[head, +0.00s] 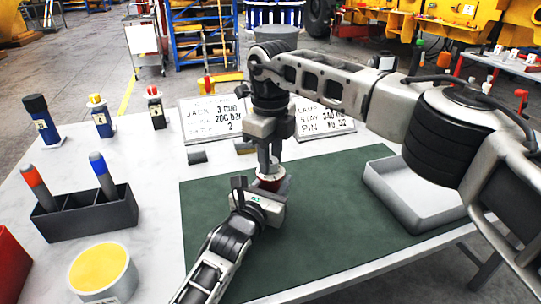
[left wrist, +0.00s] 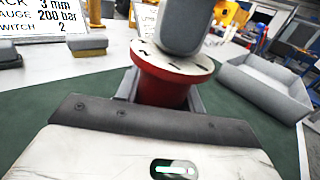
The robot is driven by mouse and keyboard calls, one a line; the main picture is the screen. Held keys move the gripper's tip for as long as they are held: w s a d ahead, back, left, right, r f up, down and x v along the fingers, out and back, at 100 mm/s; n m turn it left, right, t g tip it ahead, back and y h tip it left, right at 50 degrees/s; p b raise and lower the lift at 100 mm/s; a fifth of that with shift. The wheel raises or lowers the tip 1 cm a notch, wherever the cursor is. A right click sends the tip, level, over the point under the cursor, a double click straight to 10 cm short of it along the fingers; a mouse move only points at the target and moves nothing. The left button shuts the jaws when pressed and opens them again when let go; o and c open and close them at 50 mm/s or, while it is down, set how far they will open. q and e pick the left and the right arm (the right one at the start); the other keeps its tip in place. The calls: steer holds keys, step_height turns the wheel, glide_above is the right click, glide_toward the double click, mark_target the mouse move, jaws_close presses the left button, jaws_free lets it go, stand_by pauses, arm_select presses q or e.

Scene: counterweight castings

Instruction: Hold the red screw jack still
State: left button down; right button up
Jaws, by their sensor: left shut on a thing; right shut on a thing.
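The red screw jack (head: 268,184) stands upright on the green mat (head: 330,215), mostly hidden by my grippers in the head view. In the left wrist view the jack (left wrist: 162,88) shows a red body and a white top disc with dark marks. My left gripper (head: 267,188) is shut around its body, a grey finger on each side. My right gripper (head: 269,165) comes down from above and is shut at the jack's top. One grey finger of it hides the middle of the disc in the left wrist view; what it grips there is hidden.
Two signs (head: 212,118) stand behind the jack. The mat's front is clear.

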arm_select(q)
steer(key=shift+f, duration=0.15)
arm_select(e)
steer(key=shift+n, duration=0.9)
steer(key=shift+a, duration=0.1)
steer(key=o, duration=1)
steer(key=shift+r, duration=0.15)
step_height(320, 180, up, 12)
steer(key=shift+f, duration=0.1)
